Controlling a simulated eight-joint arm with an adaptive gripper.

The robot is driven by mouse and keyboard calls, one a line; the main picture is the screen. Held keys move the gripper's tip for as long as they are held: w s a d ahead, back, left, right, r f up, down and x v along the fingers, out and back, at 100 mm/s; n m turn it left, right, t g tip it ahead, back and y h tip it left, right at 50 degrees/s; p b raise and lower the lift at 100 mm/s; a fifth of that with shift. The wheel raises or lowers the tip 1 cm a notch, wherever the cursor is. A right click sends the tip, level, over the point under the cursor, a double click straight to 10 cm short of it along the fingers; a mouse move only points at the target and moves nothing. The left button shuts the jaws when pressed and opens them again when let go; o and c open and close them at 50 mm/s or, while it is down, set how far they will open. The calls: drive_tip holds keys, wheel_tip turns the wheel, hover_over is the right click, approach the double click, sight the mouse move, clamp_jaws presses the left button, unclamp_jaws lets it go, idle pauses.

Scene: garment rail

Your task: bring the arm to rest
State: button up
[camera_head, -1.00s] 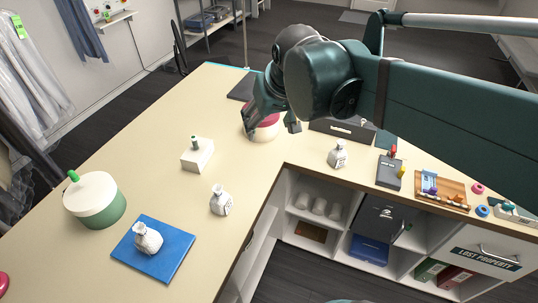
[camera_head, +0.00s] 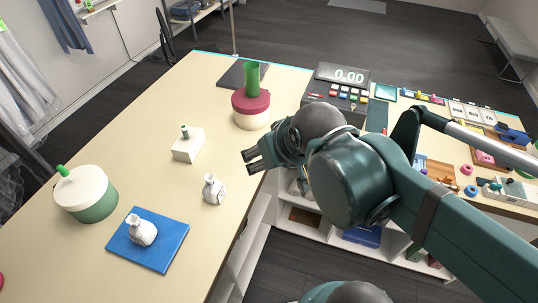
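My gripper (camera_head: 250,161) is above the counter's inner edge, right of the small white bottle and below the red-lidded pot in the picture. Its fingers point left and look slightly apart, with nothing seen between them. My arm comes in from the right and hides part of the counter and the shelves.

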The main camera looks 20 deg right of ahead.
drive_tip(key=shift+f, duration=0.1)
wheel_tip(320, 180, down, 10)
drive_tip(key=b, duration=1)
drive_tip(key=shift+f, duration=0.15)
idle(0.9)
